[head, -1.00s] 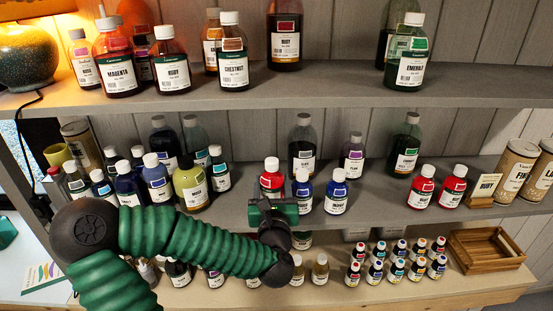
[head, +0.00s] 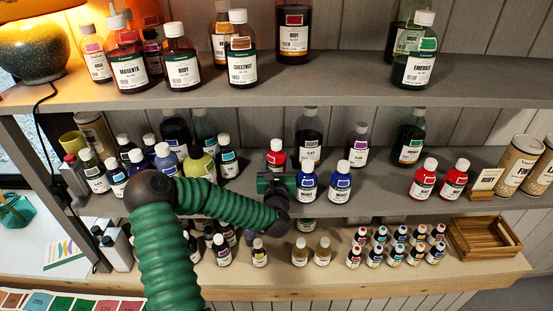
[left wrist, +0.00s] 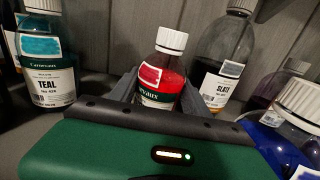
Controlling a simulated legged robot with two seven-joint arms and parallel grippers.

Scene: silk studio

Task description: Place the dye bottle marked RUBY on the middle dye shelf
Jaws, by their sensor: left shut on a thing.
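A red bottle with a white cap (head: 277,156) is held in my left gripper (head: 276,173) at the middle shelf (head: 375,201). In the left wrist view the bottle (left wrist: 160,77) stands nearly upright between the two dark fingers. Its name is hidden behind the gripper, so I cannot read it. I cannot tell whether its base touches the shelf. Two more red bottles (head: 423,180) stand apart at the right of this shelf, beside a small stand card (head: 487,181). My right gripper is not in view.
Blue bottles (head: 308,187) stand just right of my gripper, and a SLATE bottle (left wrist: 227,60) stands behind it. A TEAL bottle (left wrist: 45,60) is to its left. Bare shelf shows between the blue and red bottles. The upper shelf (head: 330,83) overhangs.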

